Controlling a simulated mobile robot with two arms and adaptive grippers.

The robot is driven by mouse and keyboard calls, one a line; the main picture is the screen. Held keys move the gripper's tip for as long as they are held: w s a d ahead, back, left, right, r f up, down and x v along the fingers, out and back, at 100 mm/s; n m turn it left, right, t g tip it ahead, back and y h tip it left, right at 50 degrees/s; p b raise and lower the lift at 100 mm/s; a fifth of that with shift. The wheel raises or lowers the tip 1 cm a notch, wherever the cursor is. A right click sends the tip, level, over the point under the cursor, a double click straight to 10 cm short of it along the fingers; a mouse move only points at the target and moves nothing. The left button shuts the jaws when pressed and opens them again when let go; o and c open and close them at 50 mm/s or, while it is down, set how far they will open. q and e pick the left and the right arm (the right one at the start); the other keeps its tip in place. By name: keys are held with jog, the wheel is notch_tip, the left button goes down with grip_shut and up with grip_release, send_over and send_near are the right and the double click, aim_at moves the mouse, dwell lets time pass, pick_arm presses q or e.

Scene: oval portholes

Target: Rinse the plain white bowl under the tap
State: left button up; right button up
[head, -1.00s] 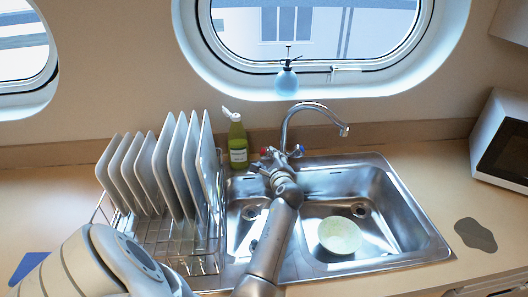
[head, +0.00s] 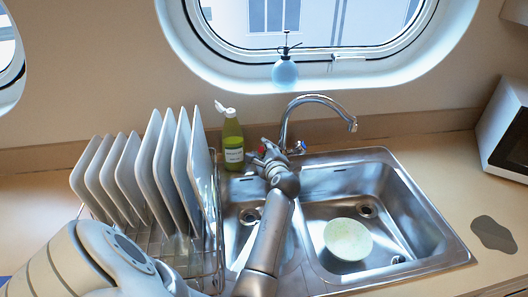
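The plain white bowl (head: 347,239) lies in the right basin of the steel sink (head: 400,215), in front of the drain. Its inside looks pale greenish. The chrome tap (head: 287,118) stands behind the sink, its spout arching right above the right basin. No water shows from it. My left gripper (head: 266,150) is at the tap's base, by the red-marked handle (head: 262,149). Its fingers are small and overlap the handle, so I cannot tell whether they touch or grip it. My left arm crosses the left basin and hides part of it. My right gripper is not in view.
A rack (head: 217,225) of several white plates (head: 150,175) stands left of the sink. A green bottle (head: 233,143) stands behind the left basin. A blue spray bottle (head: 285,72) is at the window. A grey patch (head: 493,234) lies on the right counter, near a microwave (head: 505,130).

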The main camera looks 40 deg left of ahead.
pick_arm(q)
jog(key=shift+c, duration=0.8)
jog(key=shift+r, duration=0.1)
jog(key=n+g+p, duration=0.1)
jog(key=p, duration=0.1)
jog(key=n+g+p, duration=0.1)
jog(key=g+p, duration=0.1)
jog(key=n+g+h+p, duration=0.1)
jog(key=p, duration=0.2)
jog(key=shift+w+a+r+g, duration=0.1)
jog(key=shift+r+g, duration=0.2)
jog(key=shift+f+n+g+h+p, duration=0.15)
jog(key=shift+n+g+h+p, duration=0.15)
jog(key=shift+n+g, duration=0.1)
jog(key=shift+f, duration=0.15)
jog(key=o, duration=0.7)
jog(key=shift+c, duration=0.2)
jog(key=shift+o, duration=0.5)
jog(key=shift+a+f, duration=0.15)
